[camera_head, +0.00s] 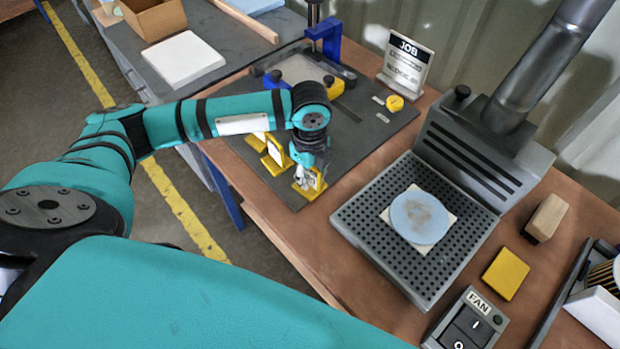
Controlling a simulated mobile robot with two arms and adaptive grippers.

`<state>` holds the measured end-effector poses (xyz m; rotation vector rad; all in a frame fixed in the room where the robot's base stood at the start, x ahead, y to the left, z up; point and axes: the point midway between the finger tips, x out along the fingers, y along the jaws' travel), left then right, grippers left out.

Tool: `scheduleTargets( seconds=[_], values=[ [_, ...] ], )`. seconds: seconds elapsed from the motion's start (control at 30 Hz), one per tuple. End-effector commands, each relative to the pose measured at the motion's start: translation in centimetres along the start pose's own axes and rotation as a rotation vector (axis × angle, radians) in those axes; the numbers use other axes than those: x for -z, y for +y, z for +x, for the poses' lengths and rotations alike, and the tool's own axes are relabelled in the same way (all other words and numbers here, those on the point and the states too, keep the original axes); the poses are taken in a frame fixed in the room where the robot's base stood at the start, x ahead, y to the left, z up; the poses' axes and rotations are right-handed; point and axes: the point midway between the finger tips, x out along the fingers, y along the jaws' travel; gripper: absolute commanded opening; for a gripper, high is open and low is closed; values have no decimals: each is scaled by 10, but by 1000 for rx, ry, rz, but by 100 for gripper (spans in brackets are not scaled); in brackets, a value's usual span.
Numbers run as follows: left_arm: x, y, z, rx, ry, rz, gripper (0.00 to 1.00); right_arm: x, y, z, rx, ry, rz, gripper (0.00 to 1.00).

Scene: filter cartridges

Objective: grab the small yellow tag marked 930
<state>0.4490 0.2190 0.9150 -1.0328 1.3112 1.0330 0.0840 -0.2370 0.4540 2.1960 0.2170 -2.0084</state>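Several small yellow tags with white faces stand in a row along the left edge of the dark mat (352,145). The nearest yellow tag (313,190) is at my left gripper (307,181). Two more, a middle yellow tag (275,160) and a far yellow tag (257,143), stand behind it, partly covered by my arm. No number is legible on any of them, so I cannot tell which is 930. My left gripper points down at the nearest tag and overlaps it; whether the fingers are closed on it is too small to tell. My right gripper is out of view.
A JOB sign (405,62) and a round yellow piece (395,103) are at the mat's back right. Right of the mat is a perforated grey tray (372,240) with a blue disc (420,217). A yellow block (506,273) and FAN switch box (467,322) lie further right.

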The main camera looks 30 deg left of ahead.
Motion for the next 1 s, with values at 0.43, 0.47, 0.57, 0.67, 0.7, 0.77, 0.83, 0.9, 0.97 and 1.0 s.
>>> scheduleTargets(
  seconds=[0.43,0.47,0.57,0.67,0.7,0.77,0.83,0.9,0.97,1.0],
  values=[
    [0,0,-1,1,0,0,0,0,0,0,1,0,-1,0],
    [0,0,-1,1,0,0,0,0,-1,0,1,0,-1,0],
    [0,0,-1,1,0,0,0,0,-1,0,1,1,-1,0],
    [0,-1,-4,2,0,-1,0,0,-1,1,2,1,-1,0],
    [0,-1,-6,2,0,-1,0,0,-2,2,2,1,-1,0],
    [0,-1,-10,2,1,-1,0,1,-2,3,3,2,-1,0],
    [0,-1,-17,3,0,0,0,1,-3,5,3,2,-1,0],
    [0,-2,-26,4,1,-1,0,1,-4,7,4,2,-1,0],
    [0,-2,-35,5,0,0,0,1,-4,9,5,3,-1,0],
    [2,6,-35,-1,0,3,0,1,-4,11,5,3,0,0]
  ],
)
